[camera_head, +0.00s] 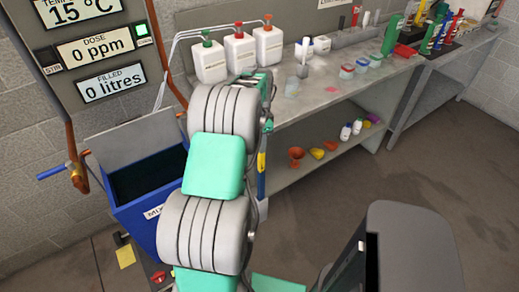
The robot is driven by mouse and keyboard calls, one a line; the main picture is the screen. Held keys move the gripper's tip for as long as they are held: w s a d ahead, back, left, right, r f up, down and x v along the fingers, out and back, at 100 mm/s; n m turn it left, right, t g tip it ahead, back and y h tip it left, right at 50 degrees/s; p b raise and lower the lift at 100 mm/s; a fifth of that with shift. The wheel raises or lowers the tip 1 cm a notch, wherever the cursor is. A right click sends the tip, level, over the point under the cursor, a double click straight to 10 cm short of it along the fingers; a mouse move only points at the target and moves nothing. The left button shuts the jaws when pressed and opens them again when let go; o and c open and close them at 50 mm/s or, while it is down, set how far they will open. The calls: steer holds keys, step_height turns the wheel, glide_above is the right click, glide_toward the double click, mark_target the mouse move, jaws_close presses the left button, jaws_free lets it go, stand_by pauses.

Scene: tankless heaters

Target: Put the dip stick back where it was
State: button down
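A narrow upright blue and yellow strip (261,174) shows just right of my arm, beside the near end of the bench. It may be the dip stick, but I cannot tell for sure. My white and green arm rises through the middle of the view and covers part of it. A green and dark part of my arm's far end shows just above the strip. My gripper's fingers are hidden behind the arm links, so I cannot see whether they hold anything. A blue open-topped tank (160,219) with a dark inside stands left of my arm, its lid raised.
The bench (335,98) holds white bottles (240,52), small tubs and coloured containers. Its lower shelf (300,165) carries an orange funnel (296,157) and small items. A display panel (88,48) stands at the left, with copper pipes near it. Open floor (420,165) lies right.

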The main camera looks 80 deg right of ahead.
steer(key=shift+f, duration=2)
steer(key=c, duration=1.4)
jaws_free()
steer(key=shift+r, duration=0.1)
